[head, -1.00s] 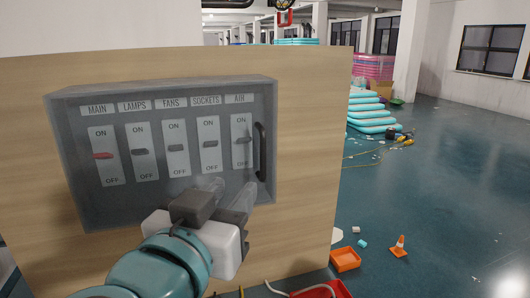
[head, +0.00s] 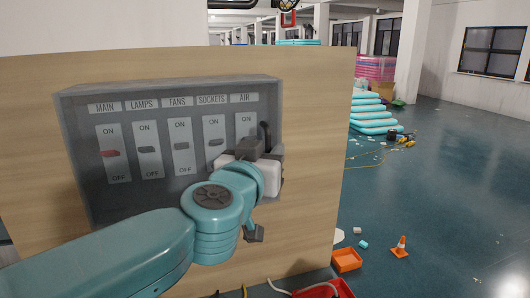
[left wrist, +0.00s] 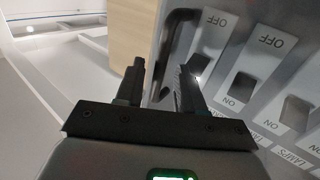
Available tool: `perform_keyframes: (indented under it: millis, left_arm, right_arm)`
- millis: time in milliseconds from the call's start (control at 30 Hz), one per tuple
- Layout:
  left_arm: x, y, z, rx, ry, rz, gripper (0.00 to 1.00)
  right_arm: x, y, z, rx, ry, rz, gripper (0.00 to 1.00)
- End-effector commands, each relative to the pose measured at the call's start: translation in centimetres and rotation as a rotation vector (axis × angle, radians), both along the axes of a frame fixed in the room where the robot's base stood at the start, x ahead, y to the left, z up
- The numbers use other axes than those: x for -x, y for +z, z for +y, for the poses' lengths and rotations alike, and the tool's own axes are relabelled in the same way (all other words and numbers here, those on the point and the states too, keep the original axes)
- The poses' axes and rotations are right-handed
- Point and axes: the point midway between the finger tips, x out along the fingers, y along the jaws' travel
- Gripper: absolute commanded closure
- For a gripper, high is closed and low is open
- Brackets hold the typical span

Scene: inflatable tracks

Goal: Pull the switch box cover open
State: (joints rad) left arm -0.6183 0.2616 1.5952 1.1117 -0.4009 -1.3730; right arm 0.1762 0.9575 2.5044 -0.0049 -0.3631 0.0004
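The grey switch box (head: 90,190) is fixed to a wooden panel. Its see-through cover (head: 180,100) looks shut over a row of switches labelled MAIN, LAMPS, FANS, SOCKETS and AIR. The MAIN lever is red. The dark upright handle (head: 266,132) is at the cover's right edge, with its lower part hidden by my gripper. My left gripper (head: 259,150) is at the handle. In the left wrist view, its fingers (left wrist: 162,78) are apart and the handle (left wrist: 173,42) shows between them; I cannot tell if they touch it. My right gripper is not in view.
The wooden panel (head: 310,180) stands around the box. An orange tray (head: 346,261), a red bin (head: 325,290) and a traffic cone (head: 400,247) are on the floor at lower right. Teal inflatable steps (head: 372,120) stand further back. The floor to the right is largely open.

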Motion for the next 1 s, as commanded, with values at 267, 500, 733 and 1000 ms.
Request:
perform_keyframes:
  millis: [267, 500, 733, 1000]
  left_arm:
    - [0.0, 0.0, 0.0, 0.000, 0.000, 0.000, 1.00]
    - [0.3, 0.0, 0.0, 0.000, -0.007, 0.000, 1.00]
    - [1.3, 0.0, -0.2, 0.000, -0.040, 0.001, 1.00]
    - [3.9, 0.0, -0.4, 0.001, -0.117, -0.001, 1.00]
  right_arm:
    - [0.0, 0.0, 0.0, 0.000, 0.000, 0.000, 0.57]
    - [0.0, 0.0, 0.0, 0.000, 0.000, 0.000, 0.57]
    - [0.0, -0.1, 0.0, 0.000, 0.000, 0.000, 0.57]
    - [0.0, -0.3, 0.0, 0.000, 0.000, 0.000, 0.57]
